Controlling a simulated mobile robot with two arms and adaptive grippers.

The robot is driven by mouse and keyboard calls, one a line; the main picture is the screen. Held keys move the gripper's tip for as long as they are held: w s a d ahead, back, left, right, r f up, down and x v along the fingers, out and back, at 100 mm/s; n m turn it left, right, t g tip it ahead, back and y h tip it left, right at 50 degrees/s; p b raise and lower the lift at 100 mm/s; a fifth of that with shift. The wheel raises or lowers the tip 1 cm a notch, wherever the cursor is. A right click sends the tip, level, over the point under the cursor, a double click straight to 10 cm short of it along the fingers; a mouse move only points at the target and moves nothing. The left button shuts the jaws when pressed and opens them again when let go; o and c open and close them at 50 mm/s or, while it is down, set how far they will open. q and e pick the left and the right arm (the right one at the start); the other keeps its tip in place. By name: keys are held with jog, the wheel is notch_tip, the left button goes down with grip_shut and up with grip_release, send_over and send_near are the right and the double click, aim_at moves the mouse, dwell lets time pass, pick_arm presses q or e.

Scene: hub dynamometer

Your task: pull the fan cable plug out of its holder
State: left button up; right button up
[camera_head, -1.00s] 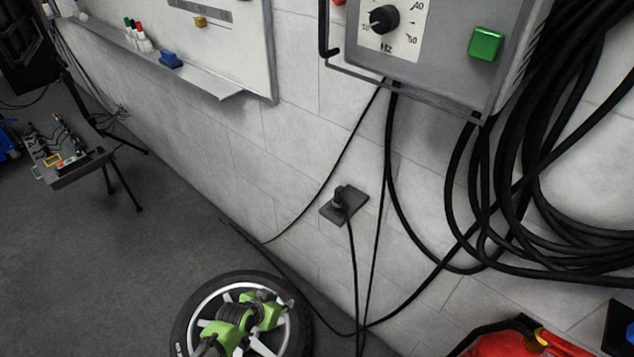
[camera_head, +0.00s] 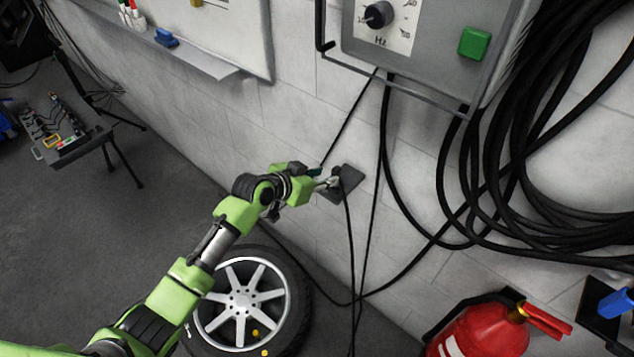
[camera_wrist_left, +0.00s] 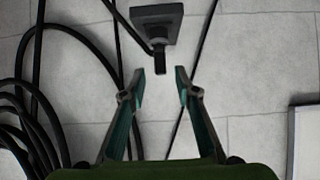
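The holder (camera_head: 351,181) is a dark grey plate on the white wall, below the control box. In the left wrist view, the holder (camera_wrist_left: 157,22) is at the top, and the black fan cable plug (camera_wrist_left: 158,58) sticks out of it towards my gripper. My left gripper (camera_head: 330,184) is at the holder in the head view and partly covers the plug. In the left wrist view, the left gripper (camera_wrist_left: 160,86) is open, with one finger on each side just short of the plug's end. Nothing is between the fingertips. My right gripper is not in view.
Black cables (camera_head: 383,190) hang down the wall beside the holder, and thick coils (camera_head: 480,220) hang at the right. The control box (camera_head: 440,50) is above. A wheel (camera_head: 243,305) stands below my left arm. A red extinguisher (camera_head: 485,330) is at the lower right.

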aim_at(334, 171)
pick_arm(q)
jog(key=b+x, duration=0.4)
jog(key=x, duration=0.1)
jog(key=shift+a+f, duration=0.1)
jog(key=shift+f, duration=0.05)
jog(key=shift+w+d+f+b, duration=0.15)
jog(key=shift+w+d+b, duration=0.2)
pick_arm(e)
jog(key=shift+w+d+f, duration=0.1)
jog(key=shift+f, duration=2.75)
pick_arm(q)
grip_shut()
jog(key=shift+r+p, duration=0.35)
jog(key=shift+p, duration=0.05)
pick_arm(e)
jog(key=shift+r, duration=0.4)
pick_arm(q)
jog(key=shift+r, duration=0.3)
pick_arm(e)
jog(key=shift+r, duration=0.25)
pick_arm(q)
jog(key=shift+r+p, duration=2.15)
jog(key=shift+p, duration=0.05)
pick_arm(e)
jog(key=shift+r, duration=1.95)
